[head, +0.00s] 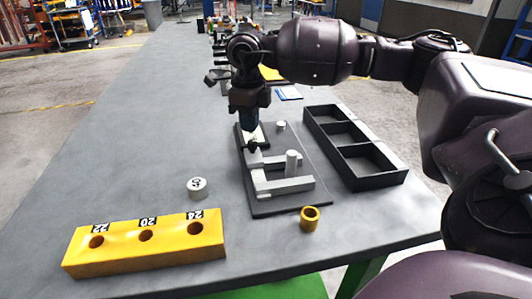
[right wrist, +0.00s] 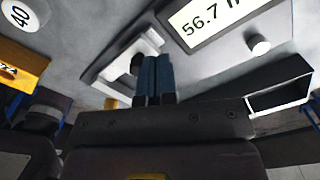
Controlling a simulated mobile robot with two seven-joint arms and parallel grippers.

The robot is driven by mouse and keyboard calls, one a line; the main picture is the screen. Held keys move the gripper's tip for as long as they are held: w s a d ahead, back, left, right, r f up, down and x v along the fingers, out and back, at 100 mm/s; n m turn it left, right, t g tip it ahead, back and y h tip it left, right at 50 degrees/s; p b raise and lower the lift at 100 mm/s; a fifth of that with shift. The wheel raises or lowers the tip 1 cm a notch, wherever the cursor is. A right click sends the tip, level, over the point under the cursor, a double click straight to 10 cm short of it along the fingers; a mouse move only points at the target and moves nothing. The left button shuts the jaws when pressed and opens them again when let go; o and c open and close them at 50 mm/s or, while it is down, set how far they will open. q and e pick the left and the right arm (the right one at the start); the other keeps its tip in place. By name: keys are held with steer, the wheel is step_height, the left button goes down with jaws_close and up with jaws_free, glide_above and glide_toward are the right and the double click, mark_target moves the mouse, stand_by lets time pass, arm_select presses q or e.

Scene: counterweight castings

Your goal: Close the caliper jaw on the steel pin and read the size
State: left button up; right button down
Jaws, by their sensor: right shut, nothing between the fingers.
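The light grey caliper (head: 285,186) lies on a dark board, its two jaw bars pointing right. The steel pin (head: 292,162) stands upright in the jaw area; whether both bars touch it I cannot tell. The display (right wrist: 212,22) reads 56.7 in the right wrist view, its unit cut off at the edge. My right gripper (head: 253,146) is shut and empty, pointing down over the caliper near the display and hiding part of it. Its blue fingers (right wrist: 155,72) show together beside a dark knob (right wrist: 138,63) on the caliper; contact is unclear. My left gripper is out of view.
A white round button (head: 281,125) sits on the board. A black divided tray (head: 378,180) stands to its right. A yellow block (head: 150,258) with holes marked 22, 20 and 24, a white cylinder (head: 197,188) and a brass ring (head: 310,219) are nearer. The table's left is clear.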

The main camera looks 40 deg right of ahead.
mark_target(253, 144)
steer(key=shift+f, duration=0.15)
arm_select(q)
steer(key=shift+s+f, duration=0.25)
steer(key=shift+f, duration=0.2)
arm_select(e)
steer(key=shift+f, duration=1.6)
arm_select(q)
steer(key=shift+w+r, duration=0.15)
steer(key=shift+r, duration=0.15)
arm_select(e)
steer(key=shift+s+a+r, duration=0.1)
steer(key=shift+s+a, duration=0.05)
steer(key=shift+s, duration=0.1)
